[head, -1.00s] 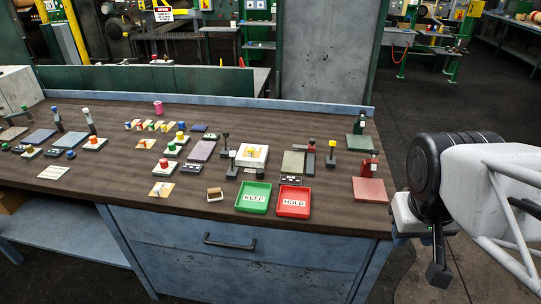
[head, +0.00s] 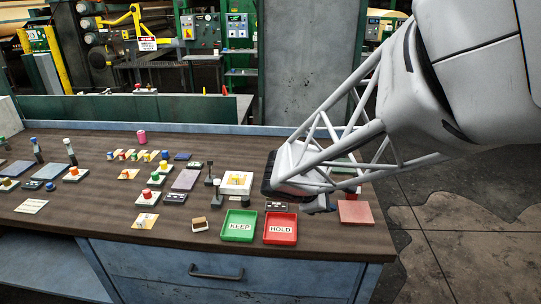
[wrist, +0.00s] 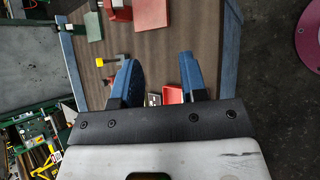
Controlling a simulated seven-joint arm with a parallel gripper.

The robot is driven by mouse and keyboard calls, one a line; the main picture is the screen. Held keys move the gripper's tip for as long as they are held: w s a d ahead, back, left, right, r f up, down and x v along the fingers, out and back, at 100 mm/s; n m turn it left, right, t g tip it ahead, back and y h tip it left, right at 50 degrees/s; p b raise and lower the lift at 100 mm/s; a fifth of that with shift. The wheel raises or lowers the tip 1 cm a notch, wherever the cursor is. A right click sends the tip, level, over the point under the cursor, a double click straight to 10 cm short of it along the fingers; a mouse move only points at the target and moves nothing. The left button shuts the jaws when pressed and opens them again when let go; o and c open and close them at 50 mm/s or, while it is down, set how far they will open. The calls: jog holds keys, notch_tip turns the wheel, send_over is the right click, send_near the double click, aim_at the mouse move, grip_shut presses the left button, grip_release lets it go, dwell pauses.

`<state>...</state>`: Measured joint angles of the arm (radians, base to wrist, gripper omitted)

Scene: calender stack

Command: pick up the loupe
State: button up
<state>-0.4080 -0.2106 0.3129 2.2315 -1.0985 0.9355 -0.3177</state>
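I cannot tell for sure which thing is the loupe; many parts on the bench are too small to make out. Small dark upright pieces, one of them a black post (head: 217,188), stand left of my arm in the head view. In the wrist view a yellow-topped black piece (wrist: 106,62) lies just left of my left finger. My gripper (wrist: 157,60) is open and empty, its two blue fingers apart above bare wood. In the head view my arm covers the bench's right part, and the fingers are hardly visible.
A green KEEP tray (head: 238,240) and a red HOLD tray (head: 280,243) lie at the front edge. A red plate (head: 356,212) lies at the right end. Several coloured knobs and plates crowd the left; bare wood (head: 110,218) shows at the front left.

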jog(key=w+a+f+n+t, duration=0.1)
jog(key=w+a+f+n, duration=0.15)
jog(key=a, duration=0.25)
jog(key=w+a+f+n+t+y, duration=0.1)
jog(key=w+a+f+n+t, duration=0.1)
jog(key=w+a+n, duration=0.15)
jog(key=w+a+f+n+t, duration=0.1)
jog(key=w+a+f+n, duration=0.15)
jog(key=a, duration=0.25)
jog(key=n+t+y, duration=0.3)
jog(key=n, duration=0.5)
send_near(244, 200)
jog(key=shift+m+x, duration=0.25)
jog(key=shift+x, duration=0.55)
jog(key=shift+a, duration=0.1)
jog(key=shift+w, duration=0.15)
jog(key=shift+x, duration=1.2)
jog(key=shift+w, duration=0.15)
jog(key=shift+x, duration=2.45)
jog(key=shift+f, duration=0.1)
